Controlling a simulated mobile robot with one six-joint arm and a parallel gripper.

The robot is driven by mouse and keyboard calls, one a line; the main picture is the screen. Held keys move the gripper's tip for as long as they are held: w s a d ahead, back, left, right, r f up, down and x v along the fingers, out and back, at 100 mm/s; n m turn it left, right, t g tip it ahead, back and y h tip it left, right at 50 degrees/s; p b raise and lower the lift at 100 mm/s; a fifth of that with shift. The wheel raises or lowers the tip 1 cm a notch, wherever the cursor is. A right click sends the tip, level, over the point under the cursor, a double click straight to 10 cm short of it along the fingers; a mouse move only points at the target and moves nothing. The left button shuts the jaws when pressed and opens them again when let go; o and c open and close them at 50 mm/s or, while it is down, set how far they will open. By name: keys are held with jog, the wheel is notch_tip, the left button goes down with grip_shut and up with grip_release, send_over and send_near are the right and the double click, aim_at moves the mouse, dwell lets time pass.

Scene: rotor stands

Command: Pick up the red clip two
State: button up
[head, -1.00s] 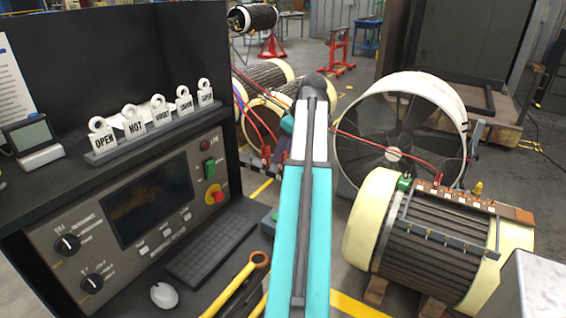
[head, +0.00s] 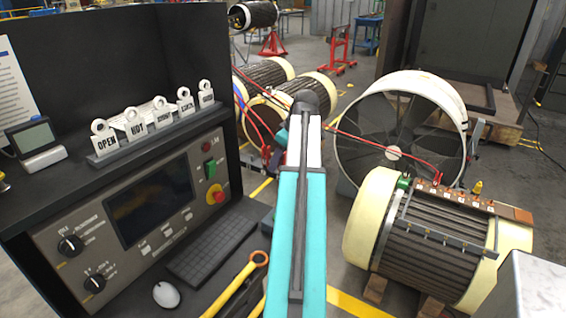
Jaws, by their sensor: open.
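A small red clip (head: 267,151) shows at the end of the red and blue leads, left of my arm in the head view. I cannot read a number on it, so I cannot tell whether it is clip two. My gripper (head: 276,160) is a small dark shape just right of and below this clip, partly hidden behind my teal arm. It is open, and no clip shows in it. Whether it touches the clip is unclear. Another red lead (head: 385,146) runs from behind my arm to the terminal strip on the cream-ended motor (head: 430,245).
A black console (head: 120,200) with tags, keyboard and mouse fills the left. A yellow-handled tool (head: 240,285) lies at its front edge. A large round fan (head: 400,140) stands behind the motor. Further ribbed motors (head: 265,72) lie behind my arm.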

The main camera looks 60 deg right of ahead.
dwell(0.4)
grip_shut()
jog(key=shift+r, duration=0.15)
jog(key=shift+d+r+b, duration=0.1)
jog(key=shift+r+b, duration=0.4)
jog(key=shift+r, duration=1.1)
jog(key=s+a+b, duration=0.1)
jog(key=s+a, duration=0.1)
jog(key=s, duration=0.5)
jog(key=s+a+r+b, duration=0.1)
jog(key=s+a, duration=0.2)
jog(key=s, duration=0.5)
jog(key=shift+s+r, duration=0.15)
jog(key=shift+r, duration=0.1)
